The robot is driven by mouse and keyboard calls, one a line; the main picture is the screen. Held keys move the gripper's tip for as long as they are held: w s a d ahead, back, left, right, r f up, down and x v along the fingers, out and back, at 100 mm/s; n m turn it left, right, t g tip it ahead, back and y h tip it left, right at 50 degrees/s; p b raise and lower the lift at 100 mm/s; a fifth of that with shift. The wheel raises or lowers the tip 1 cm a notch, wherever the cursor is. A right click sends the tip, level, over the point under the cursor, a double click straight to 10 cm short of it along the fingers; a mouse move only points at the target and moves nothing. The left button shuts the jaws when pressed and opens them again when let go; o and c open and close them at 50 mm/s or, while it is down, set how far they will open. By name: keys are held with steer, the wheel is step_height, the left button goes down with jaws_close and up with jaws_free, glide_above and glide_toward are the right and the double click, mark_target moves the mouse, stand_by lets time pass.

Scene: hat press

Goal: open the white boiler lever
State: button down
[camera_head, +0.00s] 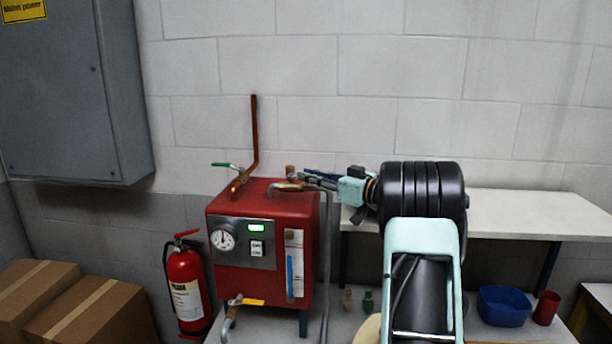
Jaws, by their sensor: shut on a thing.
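The red boiler (260,207) stands on the low table left of my arm. A pipe with a brass valve (288,186) sits at its top right edge. My gripper (312,178) reaches in from the right, roughly level, with its dark fingers at this valve. The fingers are shut on the white boiler lever, which they mostly hide, so its exact angle cannot be told. A green lever (222,165) is on the valve at the boiler's top left, and a yellow lever (252,302) is on the valve low at its front.
A tall brown pipe (254,130) rises behind the boiler. A fire extinguisher (186,290) and cardboard boxes (95,312) are at the left. A white shelf (530,212) runs behind my arm; a blue bowl (504,307) and red cup (546,308) stand at the right.

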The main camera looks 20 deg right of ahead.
steer(key=shift+w+d+r+n+g+y, duration=0.25)
steer(key=shift+n+g+y, duration=0.2)
steer(key=shift+y, duration=0.25)
steer(key=shift+n, duration=0.25)
steer(key=c, duration=1.9)
jaws_free()
steer(key=shift+f, duration=0.1)
steer(key=shift+c, duration=0.2)
steer(key=shift+f, duration=0.1)
steer(key=v, duration=1.2)
steer(key=shift+d, duration=0.2)
steer(key=shift+w, duration=0.1)
